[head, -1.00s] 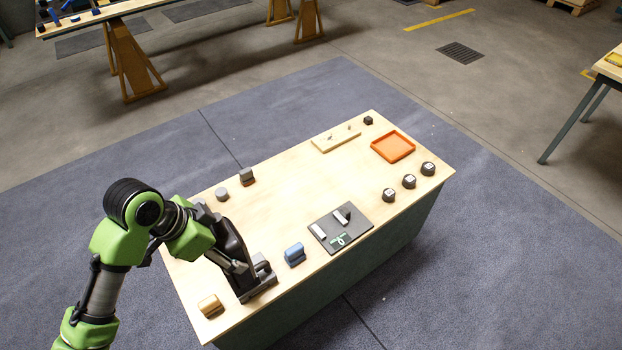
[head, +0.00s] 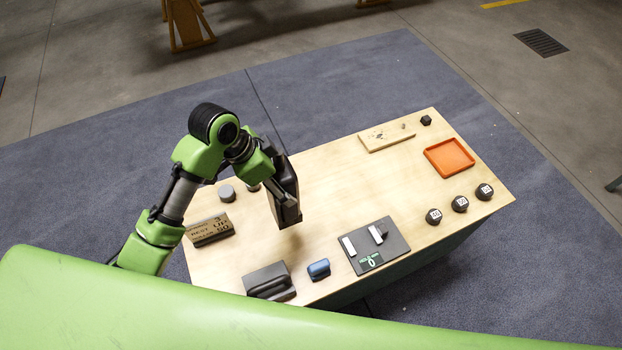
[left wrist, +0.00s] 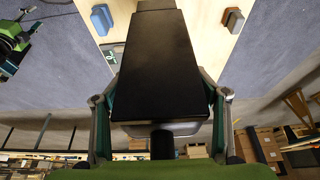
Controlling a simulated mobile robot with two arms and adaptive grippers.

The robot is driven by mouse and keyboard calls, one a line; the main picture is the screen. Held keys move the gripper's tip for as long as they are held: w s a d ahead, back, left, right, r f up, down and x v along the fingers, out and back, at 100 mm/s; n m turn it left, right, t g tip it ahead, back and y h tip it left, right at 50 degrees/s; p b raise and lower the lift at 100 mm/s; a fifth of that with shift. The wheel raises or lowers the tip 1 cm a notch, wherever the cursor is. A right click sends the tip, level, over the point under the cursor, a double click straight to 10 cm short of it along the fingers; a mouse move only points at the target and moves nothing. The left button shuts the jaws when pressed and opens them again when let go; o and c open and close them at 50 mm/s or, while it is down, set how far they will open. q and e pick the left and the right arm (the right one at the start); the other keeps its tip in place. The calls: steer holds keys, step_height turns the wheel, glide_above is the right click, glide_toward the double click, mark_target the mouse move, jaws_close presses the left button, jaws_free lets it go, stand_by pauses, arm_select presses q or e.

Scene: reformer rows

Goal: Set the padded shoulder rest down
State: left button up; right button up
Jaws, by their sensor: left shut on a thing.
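The padded shoulder rest (head: 286,197) looks like a long black block, held by my left gripper (head: 272,182). It hangs tilted in the head view, in front of the bare middle-left of the table (head: 330,190). Whether it touches the tabletop is hard to tell, but it seems above it. In the left wrist view the black block (left wrist: 158,65) fills the middle, with a finger of my left gripper (left wrist: 160,98) on each side. A brown lettered block (head: 209,230) stands to its left, its words only partly legible. My right gripper is not in view.
A dark grey handled block (head: 270,283) and blue block (head: 319,269) stand at the front edge. A dark board (head: 379,246) lies to their right. A grey cylinder (head: 227,193) stands behind. An orange tray (head: 449,158) and several dark knobs are far right. My green body covers the bottom.

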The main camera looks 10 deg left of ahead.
arm_select(q)
steer(key=w+d+f+p, duration=0.1)
steer(key=w+d+f, duration=0.2)
steer(key=w+f, duration=0.5)
steer(key=shift+w+f+p, duration=0.25)
steer(key=shift+f+p, duration=0.15)
steer(key=shift+f, duration=0.9)
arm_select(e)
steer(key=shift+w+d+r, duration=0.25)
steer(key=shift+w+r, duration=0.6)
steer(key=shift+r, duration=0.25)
arm_select(q)
steer(key=shift+d, duration=0.1)
steer(key=o, duration=1.6)
steer(key=shift+s+f, duration=0.1)
steer(key=shift+o, duration=0.2)
steer(key=v, duration=1.2)
steer(key=shift+b, duration=0.35)
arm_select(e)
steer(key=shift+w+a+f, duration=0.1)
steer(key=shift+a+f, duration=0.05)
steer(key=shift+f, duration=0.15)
